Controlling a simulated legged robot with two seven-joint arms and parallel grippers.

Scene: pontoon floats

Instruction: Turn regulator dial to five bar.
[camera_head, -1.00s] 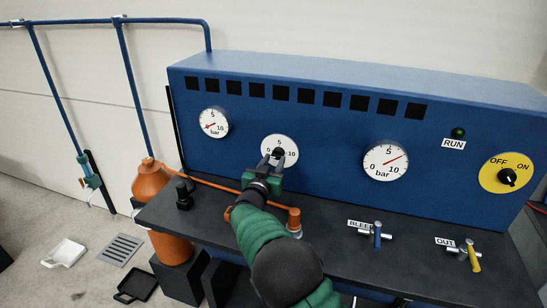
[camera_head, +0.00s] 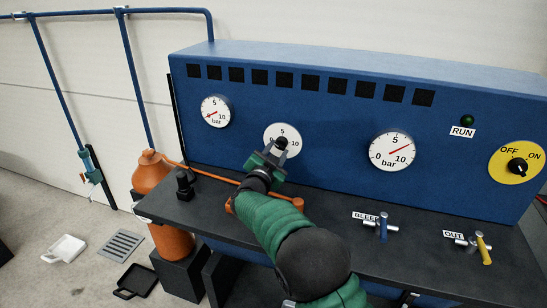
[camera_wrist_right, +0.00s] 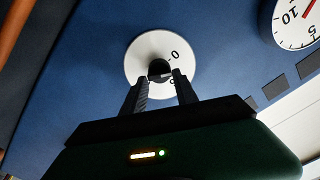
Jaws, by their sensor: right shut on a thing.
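The regulator dial (camera_head: 271,134) is a white disc with a black knob (camera_head: 282,142) on the blue panel. My right gripper (camera_head: 275,150) reaches up from below, tilted, and is shut on the knob. In the right wrist view the two fingers (camera_wrist_right: 159,82) flank the black knob (camera_wrist_right: 159,67) in front of the white dial face (camera_wrist_right: 140,61). I cannot tell exactly which mark the knob points to. My left gripper is not in view.
Gauges flank the dial: a small left gauge (camera_head: 215,112) reading low and a right gauge (camera_head: 392,151) reading high. A yellow OFF/ON switch (camera_head: 516,164), a BLEED valve (camera_head: 382,228) and an OUT valve (camera_head: 482,247) are to the right. An orange hose (camera_head: 205,174) runs behind my arm.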

